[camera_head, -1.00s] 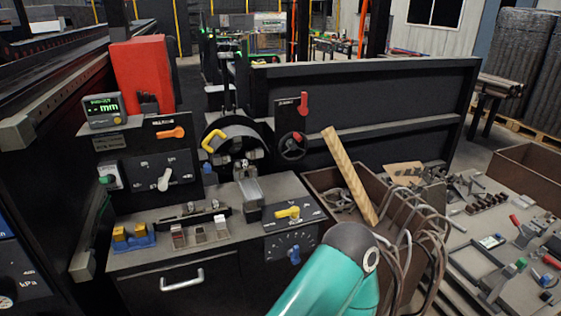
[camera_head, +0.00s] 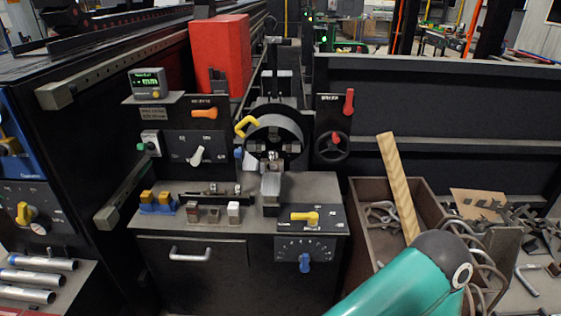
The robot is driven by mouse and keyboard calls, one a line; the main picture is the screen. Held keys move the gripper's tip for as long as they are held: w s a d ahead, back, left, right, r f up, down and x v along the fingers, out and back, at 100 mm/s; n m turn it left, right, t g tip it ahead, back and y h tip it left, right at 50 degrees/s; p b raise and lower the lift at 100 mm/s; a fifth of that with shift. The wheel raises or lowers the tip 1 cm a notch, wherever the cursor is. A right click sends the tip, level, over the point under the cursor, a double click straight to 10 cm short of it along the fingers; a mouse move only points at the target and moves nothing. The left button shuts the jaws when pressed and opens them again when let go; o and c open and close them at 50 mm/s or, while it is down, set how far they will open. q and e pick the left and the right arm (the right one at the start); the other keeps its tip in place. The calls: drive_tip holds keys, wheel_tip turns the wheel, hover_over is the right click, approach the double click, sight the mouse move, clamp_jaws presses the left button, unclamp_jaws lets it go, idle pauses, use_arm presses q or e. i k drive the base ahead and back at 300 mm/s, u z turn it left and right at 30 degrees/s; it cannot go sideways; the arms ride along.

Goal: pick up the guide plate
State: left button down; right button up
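I cannot tell for certain which thing is the guide plate. A flat tan plate (camera_head: 482,204) with dark shapes on it lies at the right, behind the open brown box. A long pale wooden bar (camera_head: 398,188) leans upright out of that box. A teal link of my own arm crosses the bottom right and hides part of the box. Neither of my grippers is in view.
A machine with a round chuck (camera_head: 274,136) stands in the middle, behind a worktop (camera_head: 318,190) with small blocks and levers. The brown box (camera_head: 368,226) holds bent metal hooks. Metal tubes (camera_head: 38,277) lie at lower left.

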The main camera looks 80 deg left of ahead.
sight(271, 155)
drive_tip(key=u, duration=0.1)
drive_tip(key=i, duration=0.25)
drive_tip(key=u, duration=3)
drive_tip(key=k, duration=0.55)
drive_tip(key=u, duration=0.3)
drive_tip(key=i, duration=1.8)
drive_tip(key=z, duration=0.35)
